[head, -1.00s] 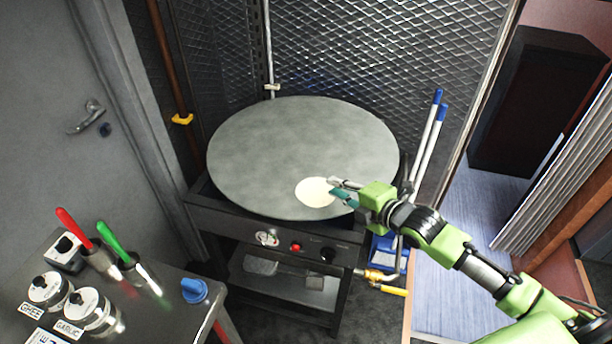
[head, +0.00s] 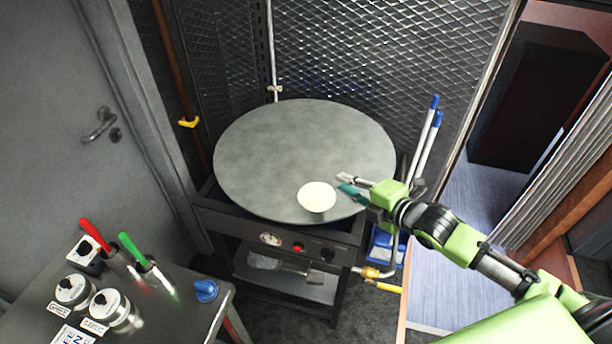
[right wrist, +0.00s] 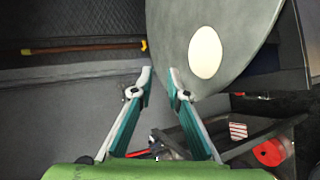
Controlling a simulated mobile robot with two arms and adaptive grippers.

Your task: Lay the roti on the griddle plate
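The roti (head: 317,197), a pale round disc, lies flat on the griddle plate (head: 290,145) near its front edge. It also shows in the right wrist view (right wrist: 205,52), with the grey plate (right wrist: 255,18) around it. My right gripper (head: 344,183) is just to the right of the roti, by the plate's front right rim, apart from the roti. Its fingers (right wrist: 160,78) are spread with nothing between them. My left gripper is in neither view.
The griddle stands on a dark stove (head: 280,240) with knobs. A steel counter (head: 185,315) at lower left holds jars and red- and green-handled tools. Blue-tipped poles (head: 427,140) stand right of the plate, near my right arm. A mesh wall is behind.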

